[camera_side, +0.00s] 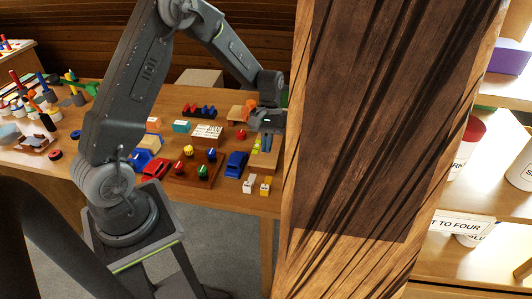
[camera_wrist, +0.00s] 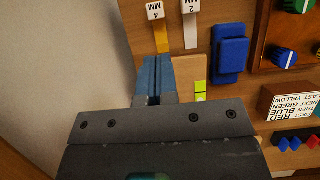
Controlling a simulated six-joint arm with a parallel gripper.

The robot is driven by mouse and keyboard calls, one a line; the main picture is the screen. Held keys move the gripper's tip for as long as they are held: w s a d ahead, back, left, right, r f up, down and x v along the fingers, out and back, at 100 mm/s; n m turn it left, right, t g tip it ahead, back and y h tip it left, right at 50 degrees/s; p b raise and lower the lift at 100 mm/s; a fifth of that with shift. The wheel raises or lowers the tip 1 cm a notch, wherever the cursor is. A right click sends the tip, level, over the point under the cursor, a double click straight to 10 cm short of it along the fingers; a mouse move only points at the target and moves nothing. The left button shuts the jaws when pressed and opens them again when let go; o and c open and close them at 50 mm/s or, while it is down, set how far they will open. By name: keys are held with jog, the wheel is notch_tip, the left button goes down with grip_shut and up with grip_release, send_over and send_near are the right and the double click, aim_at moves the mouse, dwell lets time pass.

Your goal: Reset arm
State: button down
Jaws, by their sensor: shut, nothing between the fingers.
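My gripper (camera_side: 266,145) hangs above the right end of the wooden table (camera_side: 226,199), close to the left edge of the big timber post in the side view. In the wrist view its two blue fingers (camera_wrist: 154,64) are together with nothing between them. Below the fingertips is a yellow gauge piece with a white "4 MM" tag (camera_wrist: 155,11). A "2 MM" tag (camera_wrist: 190,6) on a white piece lies to its right. I cannot tell the exact height of the fingers above the table. Part of the wrist is hidden near the post.
The timber post (camera_side: 320,200) fills the middle right of the side view. A blue block (camera_wrist: 230,54), a pale wooden piece with a yellow-green strip (camera_wrist: 188,84) and a knob board (camera_side: 190,170) lie near my gripper. A printed card block (camera_wrist: 290,102) is further right.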

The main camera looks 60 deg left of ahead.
jog(key=s+d+r+m+t+y, duration=0.1)
jog(key=s+d+r+m+t, duration=0.15)
jog(key=r, duration=0.55)
jog(key=s+d+r+m+t+y, duration=0.1)
jog(key=s+d+r+m+t, duration=0.2)
jog(key=r, duration=0.5)
jog(key=s+d+r+m+t, duration=0.1)
jog(key=s+d+r, duration=0.1)
jog(key=s, duration=0.4)
jog(key=s+d+r+m+t+y, duration=0.1)
jog(key=s+d+r+m+t, duration=0.1)
jog(key=s, duration=0.5)
jog(key=shift+d+r, duration=0.2)
jog(key=shift+r, duration=0.65)
